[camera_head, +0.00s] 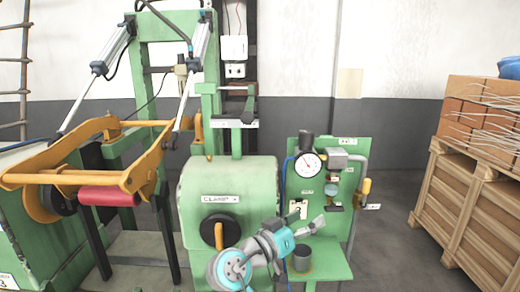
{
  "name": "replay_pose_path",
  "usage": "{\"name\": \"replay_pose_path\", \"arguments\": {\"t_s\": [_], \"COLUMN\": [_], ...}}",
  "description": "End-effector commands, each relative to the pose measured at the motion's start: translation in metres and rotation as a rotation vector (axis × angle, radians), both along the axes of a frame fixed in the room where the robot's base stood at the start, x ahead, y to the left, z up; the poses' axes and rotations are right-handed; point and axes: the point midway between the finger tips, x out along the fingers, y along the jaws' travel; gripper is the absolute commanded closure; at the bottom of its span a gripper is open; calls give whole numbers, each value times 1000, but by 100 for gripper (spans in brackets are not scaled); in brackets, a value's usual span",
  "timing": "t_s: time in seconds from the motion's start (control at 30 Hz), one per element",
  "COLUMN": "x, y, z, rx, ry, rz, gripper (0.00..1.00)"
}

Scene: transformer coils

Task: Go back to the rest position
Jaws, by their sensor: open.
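My arm, grey and light blue, reaches in from the bottom middle. My gripper (320,224) is at its upper right end, in front of the green gauge panel. Its jaws are small in this view; they are open and I see nothing between them. In the picture it lies just right of the green housing (205,180) with the "CLAMP" label and its black disc with an orange handle (219,232). I cannot tell how far it is from the panel.
A round pressure gauge (307,163) and a yellow-handled valve (366,187) are on the panel. A dark cup (302,258) stands on the green shelf (325,269) below. An orange frame (85,178) is at left. A wooden crate (465,205) stands right; floor before it is clear.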

Motion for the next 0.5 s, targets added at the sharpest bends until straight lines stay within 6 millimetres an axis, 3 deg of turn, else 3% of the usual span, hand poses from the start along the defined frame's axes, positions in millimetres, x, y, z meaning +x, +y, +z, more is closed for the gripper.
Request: {"name": "replay_pose_path", "arguments": {"t_s": [0.03,0.1,0.27,0.5], "x": [-2,-5,-19,-58], "y": [-7,-12,-25,-41], "z": [-26,-56,-120,-208], "rx": [-17,-37,-67,-79], "ry": [34,74,155,259], "rz": [34,87,203,371], "gripper": [30,30,30,30]}}
